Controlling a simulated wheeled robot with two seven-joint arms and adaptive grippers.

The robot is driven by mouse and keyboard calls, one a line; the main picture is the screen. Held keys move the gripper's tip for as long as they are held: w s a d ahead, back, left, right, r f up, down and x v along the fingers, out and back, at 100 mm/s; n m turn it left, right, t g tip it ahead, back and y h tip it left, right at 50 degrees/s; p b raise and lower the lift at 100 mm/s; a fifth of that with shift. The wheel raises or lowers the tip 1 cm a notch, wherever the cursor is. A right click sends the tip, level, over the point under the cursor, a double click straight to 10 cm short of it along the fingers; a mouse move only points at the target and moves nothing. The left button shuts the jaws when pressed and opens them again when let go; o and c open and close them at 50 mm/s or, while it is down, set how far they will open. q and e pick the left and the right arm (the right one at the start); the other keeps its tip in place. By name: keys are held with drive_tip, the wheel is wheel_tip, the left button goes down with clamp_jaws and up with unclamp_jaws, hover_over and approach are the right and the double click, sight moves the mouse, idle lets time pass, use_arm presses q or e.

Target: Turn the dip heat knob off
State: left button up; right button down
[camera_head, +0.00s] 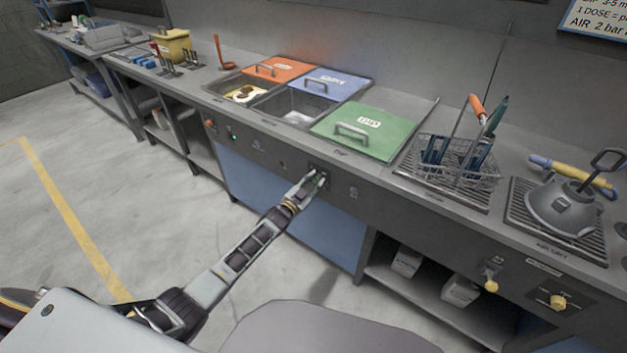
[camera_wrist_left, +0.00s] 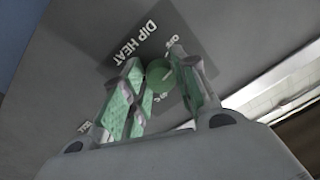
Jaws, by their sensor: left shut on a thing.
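The dip heat knob (camera_wrist_left: 160,74) is a round green knob with a pale pointer line, on a dark plate lettered DIP HEAT (camera_wrist_left: 137,43) in the left wrist view. Small markings sit by the knob, one above right and one below it; I cannot read the pointer's setting for sure. My left gripper (camera_wrist_left: 156,60) has its two green-padded fingers on either side of the knob, shut on it. In the head view the left gripper (camera_head: 315,181) is at the front panel below the green lid (camera_head: 385,138) and mostly hides the knob. My right gripper is not in view.
Orange (camera_head: 285,68) and blue (camera_head: 333,82) lids lie on the counter beside the green one. Yellow knobs (camera_head: 491,283) are on the right front panel. The floor at left is clear.

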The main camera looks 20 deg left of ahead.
use_arm(q)
drive_tip(key=shift+f+n+p, duration=0.1)
drive_tip(key=shift+n+p, duration=0.45)
drive_tip(key=shift+n, duration=1.65)
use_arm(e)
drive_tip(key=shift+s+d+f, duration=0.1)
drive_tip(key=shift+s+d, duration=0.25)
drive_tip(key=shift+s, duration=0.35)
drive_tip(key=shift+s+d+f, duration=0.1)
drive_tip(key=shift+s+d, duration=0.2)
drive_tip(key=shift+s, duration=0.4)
use_arm(q)
drive_tip(key=o, duration=1)
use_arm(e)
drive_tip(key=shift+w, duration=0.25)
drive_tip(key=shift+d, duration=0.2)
use_arm(q)
drive_tip(key=shift+s, duration=0.2)
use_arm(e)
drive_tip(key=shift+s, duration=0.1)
use_arm(q)
drive_tip(key=shift+v, duration=5.85)
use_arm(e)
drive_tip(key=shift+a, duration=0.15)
use_arm(q)
drive_tip(key=shift+d, duration=0.1)
